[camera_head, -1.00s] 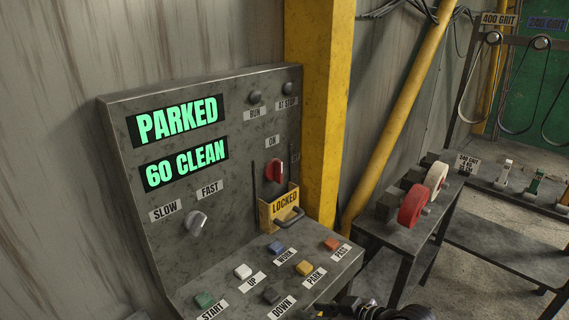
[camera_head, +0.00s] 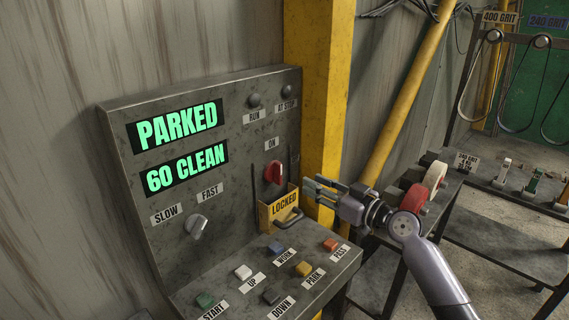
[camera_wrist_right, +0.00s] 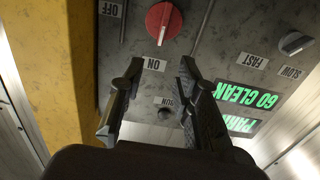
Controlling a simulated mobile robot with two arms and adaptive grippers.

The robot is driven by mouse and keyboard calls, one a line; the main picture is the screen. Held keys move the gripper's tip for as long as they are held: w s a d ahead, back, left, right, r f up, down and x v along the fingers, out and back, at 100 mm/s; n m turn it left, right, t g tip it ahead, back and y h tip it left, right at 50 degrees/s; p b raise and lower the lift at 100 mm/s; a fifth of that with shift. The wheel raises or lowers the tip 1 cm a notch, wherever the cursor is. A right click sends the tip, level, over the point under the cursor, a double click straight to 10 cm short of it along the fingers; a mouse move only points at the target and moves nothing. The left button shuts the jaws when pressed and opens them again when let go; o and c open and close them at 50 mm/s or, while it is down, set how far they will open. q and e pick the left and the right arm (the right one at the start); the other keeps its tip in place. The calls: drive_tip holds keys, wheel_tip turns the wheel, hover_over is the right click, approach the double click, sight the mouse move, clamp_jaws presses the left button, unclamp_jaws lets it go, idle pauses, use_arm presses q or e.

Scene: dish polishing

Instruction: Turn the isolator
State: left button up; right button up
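My left gripper is out of view.
A yellow post (camera_head: 316,90) stands right behind the panel, near my right gripper. Push buttons (camera_head: 276,247) line the panel's lower ledge. A silver speed knob (camera_head: 196,224) is at left. A bench with red and white wheels (camera_head: 413,197) stands behind my right arm.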

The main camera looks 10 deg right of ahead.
sight(281, 167)
drive_tip(key=p+x, duration=0.2)
drive_tip(key=x, duration=0.8)
drive_tip(key=shift+a+r, duration=0.1)
drive_tip(key=shift+w+a+p, duration=0.3)
drive_tip(key=shift+w+a, duration=0.1)
drive_tip(key=shift+w, duration=0.2)
clamp_jaws()
